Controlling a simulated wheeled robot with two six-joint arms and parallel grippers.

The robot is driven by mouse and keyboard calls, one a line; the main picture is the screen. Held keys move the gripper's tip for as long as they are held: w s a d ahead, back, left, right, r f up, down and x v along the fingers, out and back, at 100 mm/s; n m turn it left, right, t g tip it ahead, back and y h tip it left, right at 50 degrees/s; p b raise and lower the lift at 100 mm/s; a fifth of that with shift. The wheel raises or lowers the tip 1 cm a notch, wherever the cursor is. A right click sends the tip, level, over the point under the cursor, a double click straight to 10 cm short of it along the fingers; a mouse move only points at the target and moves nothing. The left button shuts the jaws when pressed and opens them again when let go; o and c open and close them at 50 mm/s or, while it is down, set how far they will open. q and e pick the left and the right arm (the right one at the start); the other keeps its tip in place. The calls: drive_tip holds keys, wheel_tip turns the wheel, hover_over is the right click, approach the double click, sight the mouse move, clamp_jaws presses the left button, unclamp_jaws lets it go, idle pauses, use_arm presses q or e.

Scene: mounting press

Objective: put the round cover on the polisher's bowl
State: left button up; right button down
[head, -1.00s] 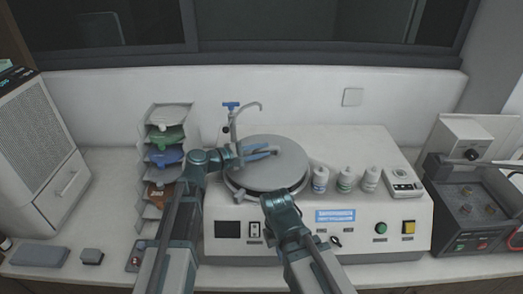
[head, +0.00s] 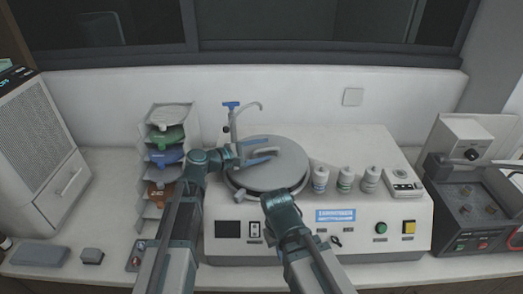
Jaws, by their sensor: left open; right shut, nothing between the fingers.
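The polisher (head: 375,233) is a white bench machine in the middle of the counter. The round grey cover (head: 278,178) lies over its bowl (head: 233,187), whose rim shows around the cover's left and lower edge. Whether the cover sits fully flush I cannot tell. My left gripper (head: 268,155) is open, with its blue fingers spread around the handle on top of the cover. My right gripper (head: 277,192) is at the front edge of the cover, mostly hidden behind its own wrist; its fingers are hard to see.
A tap with a blue handle (head: 232,105) stands behind the bowl. Several small bottles (head: 344,180) stand right of the cover. A rack with coloured discs (head: 165,137) is at the left. A dark machine (head: 476,215) stands at the right.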

use_arm(q)
drive_tip(key=p+v, duration=0.3)
drive_tip(key=v, duration=1)
drive_tip(key=shift+s+a+r, duration=0.15)
drive_tip(key=shift+s+a, duration=0.1)
drive_tip(key=shift+a, duration=0.1)
